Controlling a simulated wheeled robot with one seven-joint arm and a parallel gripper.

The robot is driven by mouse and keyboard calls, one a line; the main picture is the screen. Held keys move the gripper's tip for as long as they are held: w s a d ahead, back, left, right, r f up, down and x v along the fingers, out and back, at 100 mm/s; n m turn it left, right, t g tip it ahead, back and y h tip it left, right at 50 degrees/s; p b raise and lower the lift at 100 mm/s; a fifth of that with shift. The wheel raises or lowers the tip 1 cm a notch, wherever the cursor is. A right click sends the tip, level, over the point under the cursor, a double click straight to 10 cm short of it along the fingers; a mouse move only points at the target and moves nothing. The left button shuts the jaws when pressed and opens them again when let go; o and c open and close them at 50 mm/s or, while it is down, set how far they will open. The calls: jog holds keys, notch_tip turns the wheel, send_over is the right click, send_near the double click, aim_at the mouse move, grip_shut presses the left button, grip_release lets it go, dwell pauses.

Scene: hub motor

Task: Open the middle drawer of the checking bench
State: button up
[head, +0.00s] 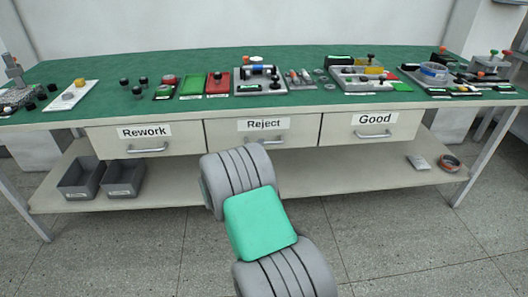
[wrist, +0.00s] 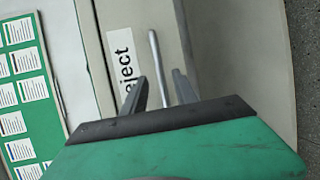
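The checking bench (head: 60,118) has three drawers side by side, labelled Rework, Reject and Good. The middle drawer (head: 225,133), labelled Reject, looks shut, its front level with its neighbours. Its silver bar handle (head: 264,139) shows just above my arm. In the wrist view, the handle (wrist: 155,55) runs between the two fingers of my gripper (wrist: 161,76), with visible space on both sides. My gripper is open; whether the fingers reach past the bar is unclear. In the head view my arm hides the gripper.
The Rework drawer (head: 110,142) and Good drawer (head: 345,133) flank the middle one and look shut. Grey bins (head: 80,180) stand on the lower shelf (head: 340,183) at left. Parts and fixtures crowd the green benchtop (head: 130,70). The floor in front is clear.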

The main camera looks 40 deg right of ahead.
jog(key=b+x, duration=0.1)
jog(key=x, duration=0.4)
jog(key=shift+w+d, duration=0.15)
jog(key=shift+d, duration=0.1)
grip_shut()
dwell(1.1)
